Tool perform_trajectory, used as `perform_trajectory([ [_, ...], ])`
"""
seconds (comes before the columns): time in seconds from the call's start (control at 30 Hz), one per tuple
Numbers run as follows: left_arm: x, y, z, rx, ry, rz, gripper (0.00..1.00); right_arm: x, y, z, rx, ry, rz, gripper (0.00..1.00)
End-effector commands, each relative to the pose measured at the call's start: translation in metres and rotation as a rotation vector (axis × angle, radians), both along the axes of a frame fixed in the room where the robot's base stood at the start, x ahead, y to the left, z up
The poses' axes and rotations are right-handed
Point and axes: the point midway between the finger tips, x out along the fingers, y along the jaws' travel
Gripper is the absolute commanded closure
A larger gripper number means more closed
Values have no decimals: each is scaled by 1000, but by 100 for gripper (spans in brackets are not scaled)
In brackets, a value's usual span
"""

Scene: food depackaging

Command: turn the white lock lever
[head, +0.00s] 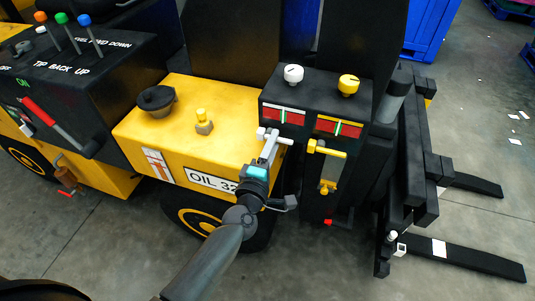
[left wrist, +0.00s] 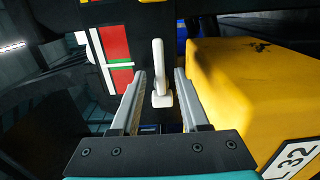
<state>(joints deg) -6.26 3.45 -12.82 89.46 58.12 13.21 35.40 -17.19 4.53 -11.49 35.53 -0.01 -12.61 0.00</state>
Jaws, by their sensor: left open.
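The white lock lever (head: 284,140) sticks out from the front of the black panel, below the white knob. In the left wrist view the white lever (left wrist: 159,75) lies in the gap between the two fingers, apart from both in the picture. My left gripper (head: 270,147) is open and reaches up to the lever from below in the head view. In the left wrist view my left gripper (left wrist: 160,76) has a finger on each side of the lever. I cannot tell how deep the lever sits between them. My right gripper is not in view.
A yellow lever (head: 327,149) sits just right of the white one. A white knob (head: 293,74) and a yellow knob (head: 348,85) stand on the panel top. The yellow housing (head: 225,110) is close on the left. Forks (head: 465,257) extend at right over open floor.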

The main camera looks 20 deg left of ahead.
Motion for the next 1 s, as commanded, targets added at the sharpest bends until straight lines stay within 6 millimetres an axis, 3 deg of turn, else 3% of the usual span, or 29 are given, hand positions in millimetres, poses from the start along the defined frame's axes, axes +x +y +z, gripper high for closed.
perform_trajectory([
  [0.17,-17,0,-1,1,3,-1,55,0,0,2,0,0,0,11],
  [0.7,-118,4,-1,0,4,-2,55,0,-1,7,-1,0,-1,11],
  [1.0,-149,5,0,-1,1,-1,55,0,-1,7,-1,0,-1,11],
])
